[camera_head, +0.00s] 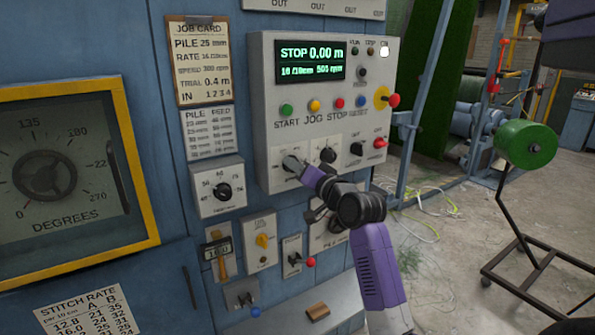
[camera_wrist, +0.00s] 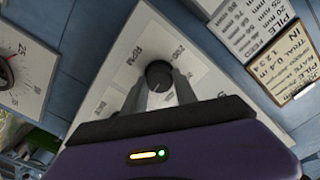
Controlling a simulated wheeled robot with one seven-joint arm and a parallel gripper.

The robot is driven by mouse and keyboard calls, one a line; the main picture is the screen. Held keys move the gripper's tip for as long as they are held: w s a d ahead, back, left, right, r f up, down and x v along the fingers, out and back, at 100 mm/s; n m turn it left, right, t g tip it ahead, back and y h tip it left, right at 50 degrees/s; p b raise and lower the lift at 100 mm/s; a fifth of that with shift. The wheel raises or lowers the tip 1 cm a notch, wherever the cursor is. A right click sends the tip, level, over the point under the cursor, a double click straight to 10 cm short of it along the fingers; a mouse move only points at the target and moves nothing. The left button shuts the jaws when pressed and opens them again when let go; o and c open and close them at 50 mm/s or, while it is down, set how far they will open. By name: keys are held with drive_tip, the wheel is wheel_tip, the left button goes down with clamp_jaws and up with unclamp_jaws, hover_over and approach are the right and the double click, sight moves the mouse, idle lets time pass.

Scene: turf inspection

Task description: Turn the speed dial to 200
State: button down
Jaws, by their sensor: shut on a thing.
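A dark round dial knob (camera_wrist: 159,74) sits on the light control panel (camera_head: 262,100) and is ringed by small printed numbers, too blurred to read surely. My gripper (camera_head: 293,165) is at the panel's lower left in the head view and hides most of this knob. In the wrist view my gripper (camera_wrist: 160,88) has one finger on each side of the knob, shut on it. The panel's green display (camera_head: 311,62) reads "STOP 0,00 m", with what looks like "505 rpm" below.
A second dial (camera_head: 328,155) sits just right of my gripper. Coloured buttons (camera_head: 338,103) and a red emergency knob (camera_head: 393,100) are above. A small numbered dial box (camera_head: 207,204) is at left, under the job card (camera_head: 226,60). A green roller (camera_head: 525,143) stands at right.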

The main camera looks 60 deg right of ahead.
drive_tip(key=shift+a+f+n+b, duration=0.15)
drive_tip(key=shift+n+b, duration=5.4)
drive_tip(key=shift+n, duration=3.1)
drive_tip(key=shift+d+f+n+b, duration=0.1)
drive_tip(key=shift+n+b, duration=5.4)
drive_tip(key=shift+n, duration=3.15)
drive_tip(key=shift+a+n, duration=0.1)
drive_tip(key=shift+n, duration=0.2)
drive_tip(key=c, duration=1)
unclamp_jaws()
drive_tip(key=shift+o, duration=0.2)
drive_tip(key=shift+r, duration=0.1)
